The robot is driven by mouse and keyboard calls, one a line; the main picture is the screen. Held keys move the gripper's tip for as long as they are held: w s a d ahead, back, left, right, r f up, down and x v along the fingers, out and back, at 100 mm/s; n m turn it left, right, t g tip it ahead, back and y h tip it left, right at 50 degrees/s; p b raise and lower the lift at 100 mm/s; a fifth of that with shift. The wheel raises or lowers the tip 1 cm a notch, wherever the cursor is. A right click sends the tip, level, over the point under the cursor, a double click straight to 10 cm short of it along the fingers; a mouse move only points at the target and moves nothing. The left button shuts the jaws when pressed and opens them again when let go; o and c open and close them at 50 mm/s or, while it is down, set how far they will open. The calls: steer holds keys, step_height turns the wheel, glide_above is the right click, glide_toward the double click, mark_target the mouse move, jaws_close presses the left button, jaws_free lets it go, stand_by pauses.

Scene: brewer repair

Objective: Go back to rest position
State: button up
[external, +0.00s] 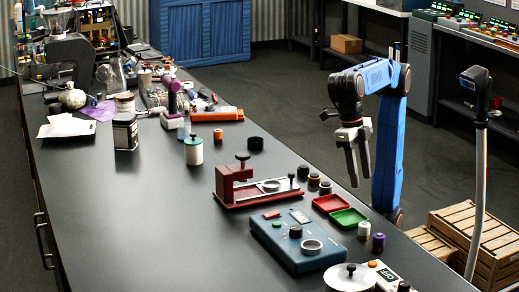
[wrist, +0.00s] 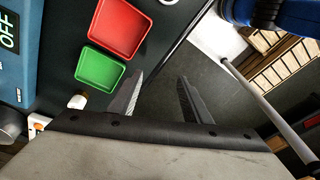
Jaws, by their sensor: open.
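My gripper (external: 356,165) is open and empty in the external view, pointing down at the right edge of the long dark workbench (external: 175,212). My blue arm rises behind it. In the wrist view my gripper's two fingers (wrist: 163,98) stand apart with nothing between them, over the dark floor beside the bench edge. A red tray (external: 331,203) and a green tray (external: 348,218) lie on the bench below my gripper. In the wrist view the red tray (wrist: 119,29) and the green tray (wrist: 100,65) are left of the fingers.
A red press fixture (external: 255,187), a blue box device (external: 298,243) and several small cylinders stand on the near bench. Wooden crates (external: 480,240) and a grey post (external: 478,180) stand right of my arm. Open floor (external: 270,90) lies behind the bench.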

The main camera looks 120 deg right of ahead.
steer(key=s+d+f+m+t, duration=0.2)
steer(key=s+d+f+m, duration=0.2)
steer(key=d+f+m, duration=0.3)
steer(key=s+d+f+m+t+h, duration=0.1)
steer(key=s+d+f+m, duration=0.4)
steer(key=d, duration=1)
steer(key=s+d+f+m+t, duration=0.3)
steer(key=s+d+f+m, duration=0.1)
steer(key=d+f+m, duration=0.7)
step_height(320, 180, down, 2)
steer(key=shift+s+f+h, duration=0.25)
steer(key=shift+s+h, duration=0.05)
steer(key=shift+s, duration=0.1)
